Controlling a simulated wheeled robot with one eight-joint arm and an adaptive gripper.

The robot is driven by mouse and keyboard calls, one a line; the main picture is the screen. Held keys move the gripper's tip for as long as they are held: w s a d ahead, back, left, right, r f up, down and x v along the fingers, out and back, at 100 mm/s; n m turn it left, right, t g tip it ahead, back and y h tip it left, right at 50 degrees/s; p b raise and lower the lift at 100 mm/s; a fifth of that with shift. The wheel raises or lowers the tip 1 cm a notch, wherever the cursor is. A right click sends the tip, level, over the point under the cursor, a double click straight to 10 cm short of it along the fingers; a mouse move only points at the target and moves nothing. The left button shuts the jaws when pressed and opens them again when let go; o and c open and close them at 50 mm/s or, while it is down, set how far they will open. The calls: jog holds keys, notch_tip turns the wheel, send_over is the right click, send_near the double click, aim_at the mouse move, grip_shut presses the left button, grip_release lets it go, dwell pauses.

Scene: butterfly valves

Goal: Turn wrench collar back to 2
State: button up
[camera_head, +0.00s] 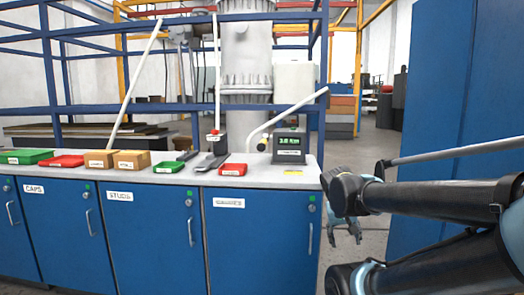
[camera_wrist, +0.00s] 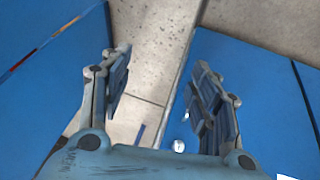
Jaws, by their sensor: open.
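A dark box with a lit green display (camera_head: 289,142) stands at the right end of the workbench top; its digits are too small to read surely. A dark, flat, elongated tool (camera_head: 211,161) lies on the bench left of it and may be the wrench; its collar and any marks are too small to make out. My gripper (camera_head: 345,232) hangs to the right of the bench, beyond its end and below its top. In the wrist view my gripper (camera_wrist: 163,66) is open, with nothing between the fingers, over the grey floor and blue cabinet faces.
Green (camera_head: 27,157) and red (camera_head: 63,162) trays and cardboard boxes (camera_head: 117,159) line the bench, with another red tray (camera_head: 233,170) near its front. A blue frame (camera_head: 150,108) stands behind. A tall blue cabinet (camera_head: 440,90) is at right. Floor (camera_head: 375,155) shows between them.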

jog(key=w+a+r+t+h, duration=0.2)
jog(key=w+r+t, duration=0.3)
jog(key=w, duration=0.5)
jog(key=n+t+y, duration=0.1)
jog(key=t+y, duration=0.3)
jog(key=t, duration=0.5)
send_near(261, 147)
jog(key=w, duration=1.1)
jog(key=shift+d, duration=0.3)
jog(key=shift+c, duration=0.5)
jog(key=c, duration=1)
